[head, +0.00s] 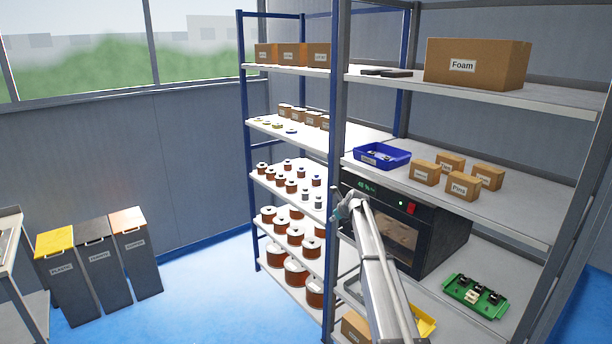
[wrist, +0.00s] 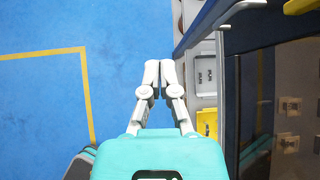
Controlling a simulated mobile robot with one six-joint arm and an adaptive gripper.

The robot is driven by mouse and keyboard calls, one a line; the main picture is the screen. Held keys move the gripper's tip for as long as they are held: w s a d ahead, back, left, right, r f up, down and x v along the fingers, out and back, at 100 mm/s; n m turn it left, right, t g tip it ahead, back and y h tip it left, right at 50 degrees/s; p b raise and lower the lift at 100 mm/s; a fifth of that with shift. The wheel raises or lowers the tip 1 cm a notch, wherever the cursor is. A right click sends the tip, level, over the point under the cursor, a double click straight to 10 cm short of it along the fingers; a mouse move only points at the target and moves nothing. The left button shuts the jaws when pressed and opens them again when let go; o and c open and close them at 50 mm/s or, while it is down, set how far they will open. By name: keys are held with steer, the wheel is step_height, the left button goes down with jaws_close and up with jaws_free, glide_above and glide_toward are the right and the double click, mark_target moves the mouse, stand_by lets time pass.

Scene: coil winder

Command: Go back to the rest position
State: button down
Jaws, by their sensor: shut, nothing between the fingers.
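My gripper (wrist: 161,75) is shut and empty in the wrist view, its two pale fingers together above the blue floor. In the head view my arm reaches up from the bottom right, with my gripper (head: 343,205) in front of the dark oven (head: 428,225) on the right-hand shelf unit. The oven's display is lit and its door looks closed.
Shelves hold a blue bin (head: 381,156), small boxes (head: 463,186), a foam box (head: 476,63) and a green tray (head: 474,296). Three waste bins (head: 98,265) stand at the left. The blue floor (head: 205,300) between is clear.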

steer(key=s+f+n+g+h, duration=0.2)
steer(key=s+n, duration=1.2)
steer(key=s, duration=1.3)
steer(key=s+f+n+g+h+b, duration=0.1)
steer(key=s+f+n+g, duration=0.3)
steer(key=s+n, duration=1.1)
steer(key=s+g+h, duration=0.1)
steer(key=s, duration=1.2)
steer(key=shift+s+d, duration=0.15)
steer(key=shift+d, duration=0.25)
steer(key=shift+f, duration=0.1)
